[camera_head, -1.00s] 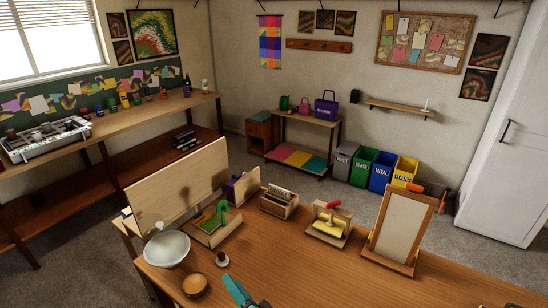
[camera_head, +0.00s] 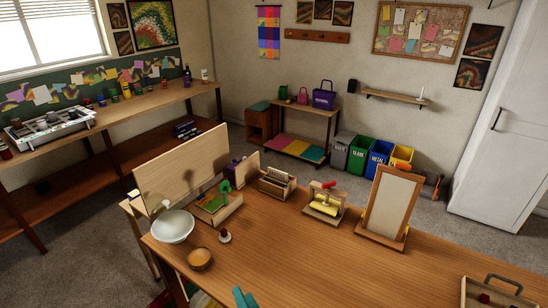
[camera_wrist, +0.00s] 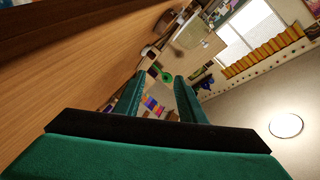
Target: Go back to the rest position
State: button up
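My gripper (camera_wrist: 157,88) shows its two green fingers apart in the wrist view, with nothing between them. In the head view only a teal tip of my gripper (camera_head: 243,298) shows at the bottom edge, low in front of the wooden table (camera_head: 330,265). The wrist view is tilted and looks along the table (camera_wrist: 75,85) toward the window (camera_wrist: 250,32).
On the table stand a white bowl (camera_head: 172,227), a small wooden bowl (camera_head: 200,258), a wooden easel frame (camera_head: 390,205) and a roller tray (camera_head: 325,205). A handled wooden box (camera_head: 490,292) is at the right front. The table's middle is clear.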

jog(key=s+d+f+n+h, duration=0.1)
jog(key=s+d+f+h, duration=0.25)
jog(key=s, duration=0.45)
jog(key=s+d+f+h, duration=0.2)
jog(key=s+d+f, duration=0.2)
jog(key=s, duration=0.5)
jog(key=s+r+n+h, duration=0.1)
jog(key=s+r, duration=0.3)
jog(key=s, duration=0.4)
jog(key=s+r+n+t+h, duration=0.1)
jog(key=s+r+n, duration=0.3)
jog(key=s, duration=0.5)
jog(key=shift+s+d+r, duration=0.2)
jog(key=shift+s+d, duration=0.05)
jog(key=shift+d, duration=0.05)
